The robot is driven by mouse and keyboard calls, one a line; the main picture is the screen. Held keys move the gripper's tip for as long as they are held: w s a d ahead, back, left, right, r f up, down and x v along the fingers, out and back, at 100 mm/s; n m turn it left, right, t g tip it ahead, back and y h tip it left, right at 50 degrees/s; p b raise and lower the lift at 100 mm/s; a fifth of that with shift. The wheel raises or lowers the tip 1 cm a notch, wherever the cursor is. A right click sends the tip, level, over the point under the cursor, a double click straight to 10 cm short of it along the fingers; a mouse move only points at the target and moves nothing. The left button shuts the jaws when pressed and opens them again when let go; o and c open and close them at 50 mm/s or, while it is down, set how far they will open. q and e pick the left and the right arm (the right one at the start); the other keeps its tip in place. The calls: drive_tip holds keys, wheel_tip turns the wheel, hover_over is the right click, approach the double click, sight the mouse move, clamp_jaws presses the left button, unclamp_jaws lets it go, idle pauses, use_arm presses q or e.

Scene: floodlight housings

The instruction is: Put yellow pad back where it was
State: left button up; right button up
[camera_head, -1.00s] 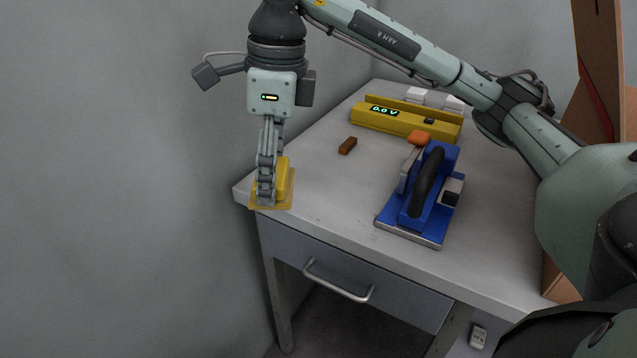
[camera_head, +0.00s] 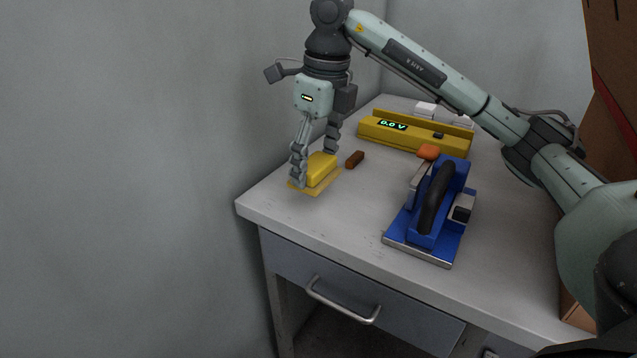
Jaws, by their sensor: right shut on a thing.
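The yellow pad (camera_head: 322,172), a yellow block on a flat tan-yellow base, is at the back left part of the white table (camera_head: 290,212). My right gripper (camera_head: 314,167) comes down from above with one finger on each side of the pad and is shut on it. The pad is level with or just above the tabletop; I cannot tell if it touches. My left gripper is out of view.
A small brown block (camera_head: 355,159) lies just right of the pad. Behind is a yellow meter (camera_head: 415,134) reading 0.0 V. A blue tool (camera_head: 428,225) with a black handle stands to the right. The table's front left area is clear.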

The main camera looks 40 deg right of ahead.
sight(318, 182)
drive_tip(key=shift+w+d+f, duration=0.45)
drive_tip(key=shift+d+f, duration=0.05)
drive_tip(key=shift+d, duration=0.15)
drive_tip(key=shift+f, duration=2)
drive_tip(key=shift+f, duration=0.15)
drive_tip(key=o, duration=1.1)
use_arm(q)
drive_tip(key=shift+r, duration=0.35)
